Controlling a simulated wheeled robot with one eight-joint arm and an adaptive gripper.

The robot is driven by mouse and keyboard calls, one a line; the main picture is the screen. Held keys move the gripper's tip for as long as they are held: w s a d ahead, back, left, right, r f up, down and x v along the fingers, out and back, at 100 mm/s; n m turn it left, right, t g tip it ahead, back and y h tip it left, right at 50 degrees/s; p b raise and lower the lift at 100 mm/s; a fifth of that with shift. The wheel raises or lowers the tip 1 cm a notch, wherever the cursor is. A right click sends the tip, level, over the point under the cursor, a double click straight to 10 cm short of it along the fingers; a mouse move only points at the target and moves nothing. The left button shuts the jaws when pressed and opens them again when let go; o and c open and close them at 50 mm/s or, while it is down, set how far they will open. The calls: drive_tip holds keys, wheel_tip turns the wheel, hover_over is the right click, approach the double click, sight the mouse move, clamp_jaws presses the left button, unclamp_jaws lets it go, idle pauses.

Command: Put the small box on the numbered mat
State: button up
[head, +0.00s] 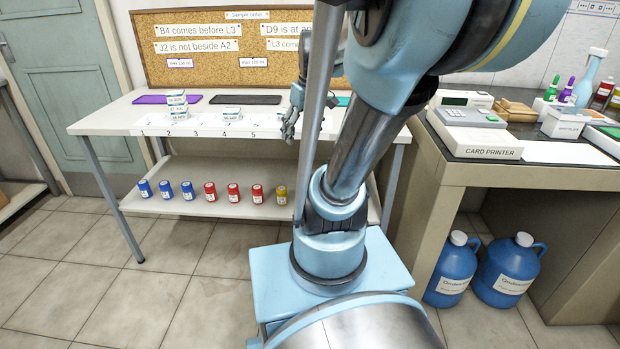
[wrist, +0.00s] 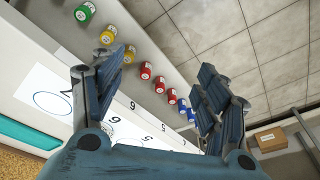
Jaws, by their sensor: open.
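The numbered mat (head: 215,134) is a white strip along the front of the white table, with numbers 1 to 5 readable in the head view; part of it also shows in the wrist view (wrist: 150,126). I cannot tell which one is the small box. My gripper (head: 292,121) is over the table's right part, partly hidden by my arm. In the wrist view its fingers (wrist: 150,75) are apart, with nothing between them.
Purple (head: 166,99) and black (head: 246,99) mats lie at the table's back, below a corkboard (head: 215,60) with notes. Several coloured jars (head: 210,191) stand on the lower shelf. A brown box (wrist: 272,137) shows at the wrist view's right. A card printer (head: 476,142) stands on the right bench.

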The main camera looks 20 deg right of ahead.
drive_tip(key=s+f+m+h, duration=0.1)
drive_tip(key=s+f+m, duration=0.3)
drive_tip(key=s+f, duration=0.6)
drive_tip(key=shift+s, duration=0.3)
drive_tip(key=shift+d, duration=0.1)
